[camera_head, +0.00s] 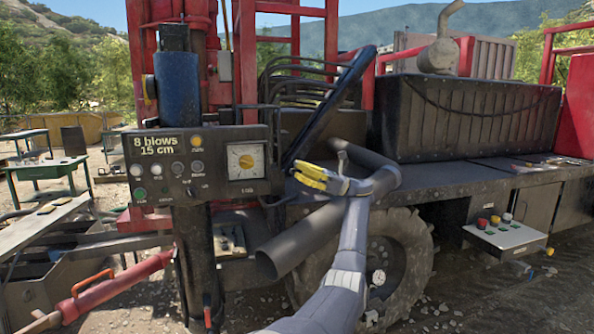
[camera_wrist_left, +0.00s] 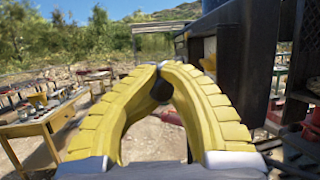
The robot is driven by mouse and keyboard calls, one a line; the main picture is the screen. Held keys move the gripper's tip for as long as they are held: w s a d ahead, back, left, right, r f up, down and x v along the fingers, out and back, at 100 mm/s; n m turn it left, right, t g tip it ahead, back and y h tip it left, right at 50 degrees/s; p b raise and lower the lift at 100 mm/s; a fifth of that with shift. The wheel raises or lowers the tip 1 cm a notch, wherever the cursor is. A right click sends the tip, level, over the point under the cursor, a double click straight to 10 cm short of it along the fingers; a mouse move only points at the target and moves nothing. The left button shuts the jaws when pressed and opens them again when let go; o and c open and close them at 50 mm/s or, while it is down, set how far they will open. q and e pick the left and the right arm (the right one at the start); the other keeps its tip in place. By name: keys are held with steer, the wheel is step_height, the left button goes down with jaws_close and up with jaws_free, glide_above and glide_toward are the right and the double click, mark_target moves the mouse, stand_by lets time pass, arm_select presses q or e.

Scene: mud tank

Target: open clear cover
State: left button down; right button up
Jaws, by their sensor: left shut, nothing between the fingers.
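I cannot make out a clear cover for certain in either view. My right gripper is not in view.
A grey control box (camera_head: 505,237) with coloured buttons hangs at the right. A wide grey tube (camera_head: 300,242) and a large tyre (camera_head: 408,262) are below my left gripper. A slanted black bar (camera_head: 330,105) rises behind it. Tables (camera_head: 47,170) stand at the far left.

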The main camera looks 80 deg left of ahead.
arm_select(q)
steer(key=shift+w+f, duration=0.15)
steer(key=shift+w, duration=0.2)
steer(key=c, duration=1.8)
jaws_free()
steer(key=shift+w+d, duration=0.1)
steer(key=shift+w, duration=0.25)
steer(key=shift+o, duration=1.2)
steer(key=shift+d, duration=0.1)
steer(key=o, duration=0.3)
steer(key=shift+s, duration=0.4)
steer(key=v, duration=1.2)
